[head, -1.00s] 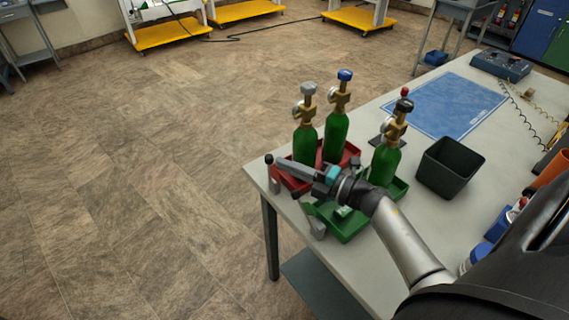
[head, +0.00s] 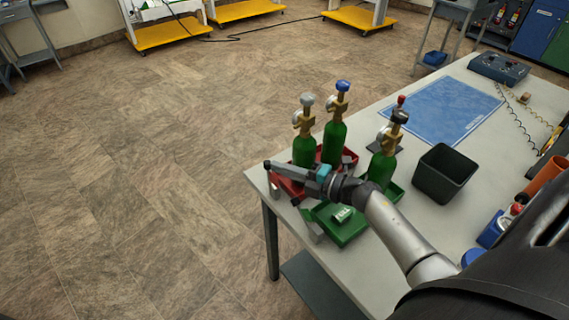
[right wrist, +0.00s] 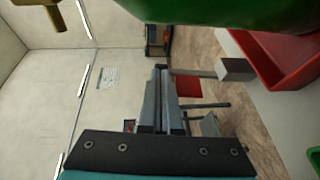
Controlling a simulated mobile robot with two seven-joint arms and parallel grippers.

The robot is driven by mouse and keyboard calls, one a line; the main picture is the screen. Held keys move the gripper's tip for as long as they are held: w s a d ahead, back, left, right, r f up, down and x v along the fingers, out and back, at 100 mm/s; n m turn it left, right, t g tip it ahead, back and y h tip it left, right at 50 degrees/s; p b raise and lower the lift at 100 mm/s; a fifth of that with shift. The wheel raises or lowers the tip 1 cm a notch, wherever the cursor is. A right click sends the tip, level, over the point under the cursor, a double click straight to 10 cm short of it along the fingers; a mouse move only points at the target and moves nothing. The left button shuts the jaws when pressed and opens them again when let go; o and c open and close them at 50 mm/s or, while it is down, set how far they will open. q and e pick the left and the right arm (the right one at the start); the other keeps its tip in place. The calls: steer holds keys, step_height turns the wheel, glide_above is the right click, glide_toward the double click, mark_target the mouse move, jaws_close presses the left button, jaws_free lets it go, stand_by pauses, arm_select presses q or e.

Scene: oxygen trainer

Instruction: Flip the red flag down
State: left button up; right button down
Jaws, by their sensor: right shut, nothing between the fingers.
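My right gripper (head: 269,165) is shut and empty, over the left end of the red tray (head: 288,184) at the table's near-left corner. In the right wrist view its closed fingers (right wrist: 160,75) point away from the camera. No red flag shows clearly in the head view; the gripper covers the spot at the tray's left end where a dark-topped post stood. In the right wrist view, a red square (right wrist: 188,86) shows just right of the fingertips, below a thin grey bar with a grey block (right wrist: 235,70). I cannot tell whether it is the flag. My left gripper is out of view.
Green cylinders (head: 334,142) with brass valves stand close behind the gripper, and another (head: 382,168) stands by the green tray (head: 343,234). A black bin (head: 443,174) and a blue mat (head: 447,108) are further right. The floor left of the table is clear.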

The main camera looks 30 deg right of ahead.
steer(key=w+g+p, duration=0.1)
steer(key=p, duration=0.2)
steer(key=w+r+m+g+h+p, duration=0.1)
steer(key=w+g+p, duration=0.1)
steer(key=p, duration=0.2)
steer(key=shift+w+f+g+p, duration=0.1)
steer(key=shift+w+g+p, duration=0.5)
steer(key=shift+p, duration=0.15)
steer(key=shift+w+a+f, duration=0.15)
steer(key=shift+w+f, duration=0.1)
steer(key=shift+f, duration=0.1)
steer(key=shift+s, duration=0.1)
